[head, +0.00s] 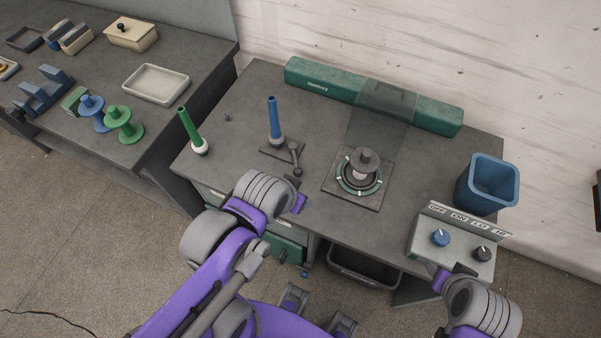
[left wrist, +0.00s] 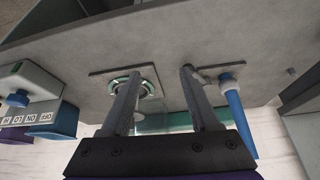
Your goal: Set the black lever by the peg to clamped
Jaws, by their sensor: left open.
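The dark lever (head: 296,160) sits on a small plate at the right of the peg that carries a blue cone (head: 274,118). Its arm points toward the table's front edge, with a knob at its end. My left gripper (head: 299,204) is open, near the front edge and in front of the lever, apart from it in the head view. In the left wrist view its two fingers (left wrist: 160,82) are spread. The right finger there partly covers the lever plate (left wrist: 186,86), beside the blue cone (left wrist: 235,118). My right gripper (head: 440,280) is by the control box; its fingers are unclear.
A round spindle on a plate (head: 338,190) stands right of the lever, before a clear shield and green bar (head: 428,116). A green cone (head: 189,125) is at the left. A control box (head: 425,236) and blue bin (head: 468,190) are at the right.

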